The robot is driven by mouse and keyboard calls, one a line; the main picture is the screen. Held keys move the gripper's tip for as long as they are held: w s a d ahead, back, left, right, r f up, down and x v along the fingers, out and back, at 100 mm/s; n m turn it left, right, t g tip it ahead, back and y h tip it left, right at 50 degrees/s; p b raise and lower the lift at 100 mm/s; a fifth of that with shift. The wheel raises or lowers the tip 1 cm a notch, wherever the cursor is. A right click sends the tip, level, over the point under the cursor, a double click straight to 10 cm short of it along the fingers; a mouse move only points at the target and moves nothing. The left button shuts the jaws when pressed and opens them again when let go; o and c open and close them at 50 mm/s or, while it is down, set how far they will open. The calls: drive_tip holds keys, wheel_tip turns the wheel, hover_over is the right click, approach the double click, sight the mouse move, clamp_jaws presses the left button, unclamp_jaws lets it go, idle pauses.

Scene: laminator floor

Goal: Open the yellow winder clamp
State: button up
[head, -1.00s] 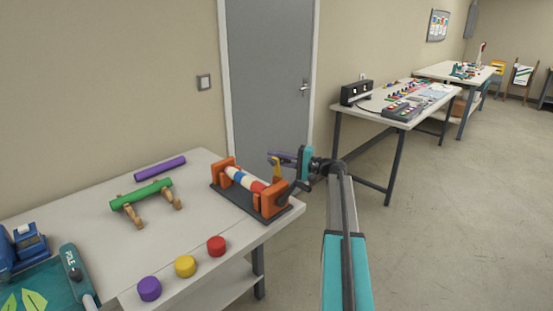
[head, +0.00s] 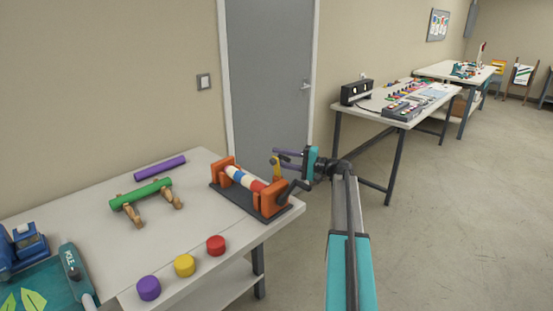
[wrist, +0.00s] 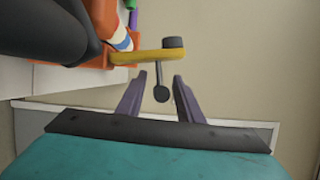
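The winder is an orange-ended stand (head: 222,168) on a dark base at the right end of the near table, with a roll banded white, blue and red between its ends. The yellow clamp (head: 276,172) stands up at its right end. In the wrist view the yellow clamp (wrist: 135,56) lies across the top, with a dark knob at its right end and a dark ball-ended stem below. My gripper (head: 275,157) is open beside the clamp. In the wrist view its purple fingers (wrist: 160,75) stand apart on either side of the stem, and I cannot tell whether either touches it.
A dark crank (head: 294,190) sticks out at the winder's right end. A green roll (head: 141,193) on wooden legs, a purple roll (head: 160,167) and purple, yellow and red knobs share the near table. Another table (head: 395,104) stands behind my arm. Floor to the right is clear.

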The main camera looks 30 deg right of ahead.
drive_tip(key=b+v, duration=0.2)
drive_tip(key=v, duration=1)
drive_tip(key=shift+w, duration=0.15)
